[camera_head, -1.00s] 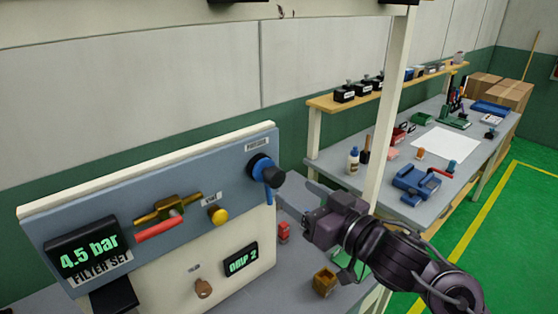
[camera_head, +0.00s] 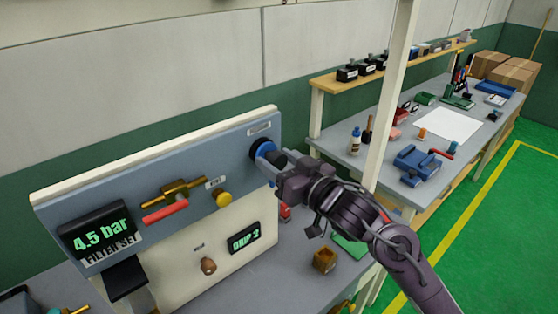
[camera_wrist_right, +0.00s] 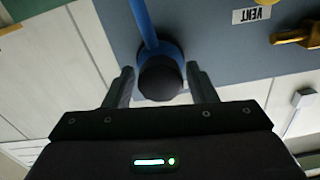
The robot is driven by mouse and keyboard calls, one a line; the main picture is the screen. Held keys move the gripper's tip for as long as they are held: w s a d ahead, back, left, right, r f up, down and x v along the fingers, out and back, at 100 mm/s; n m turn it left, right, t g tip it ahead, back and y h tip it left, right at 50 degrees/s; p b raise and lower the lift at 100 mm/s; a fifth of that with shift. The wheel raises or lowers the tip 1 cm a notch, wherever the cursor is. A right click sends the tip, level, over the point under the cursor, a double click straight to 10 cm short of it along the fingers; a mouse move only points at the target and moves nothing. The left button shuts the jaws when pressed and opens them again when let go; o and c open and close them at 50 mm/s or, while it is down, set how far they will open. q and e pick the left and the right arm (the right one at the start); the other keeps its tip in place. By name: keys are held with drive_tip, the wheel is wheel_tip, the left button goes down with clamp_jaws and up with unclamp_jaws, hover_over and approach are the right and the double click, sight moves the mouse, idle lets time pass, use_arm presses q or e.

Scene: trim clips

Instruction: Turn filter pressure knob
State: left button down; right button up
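The knob (camera_head: 264,150) is blue with a dark end, at the upper right of the blue-grey panel (camera_head: 150,170). In the right wrist view its blue bar and round dark end (camera_wrist_right: 159,78) show upside down to the panel text. My right gripper (camera_head: 280,168) is at the knob. Its two fingers (camera_wrist_right: 160,88) stand on either side of the dark end, with a visible gap on each side. The display (camera_head: 98,235) reads 4.5 bar, with a FILTER SET label below. My left gripper is not in view.
A brass valve with a red handle (camera_head: 165,212) and a yellow knob (camera_head: 223,200) sit left on the panel. A lower display (camera_head: 244,238) reads DRIP 2. A small brown box (camera_head: 324,260) stands on the bench. A pale post (camera_head: 388,110) rises behind my right arm.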

drive_tip(key=c, duration=0.7)
drive_tip(key=shift+n, duration=0.4)
drive_tip(key=n+b, duration=0.2)
drive_tip(key=n, duration=0.2)
drive_tip(key=shift+f+b, duration=0.1)
drive_tip(key=shift+b, duration=0.25)
drive_tip(key=n+b, duration=0.2)
drive_tip(key=n, duration=0.3)
drive_tip(key=shift+b, duration=0.4)
drive_tip(key=shift+n, duration=0.4)
drive_tip(key=o, duration=0.9)
drive_tip(key=shift+o, duration=0.2)
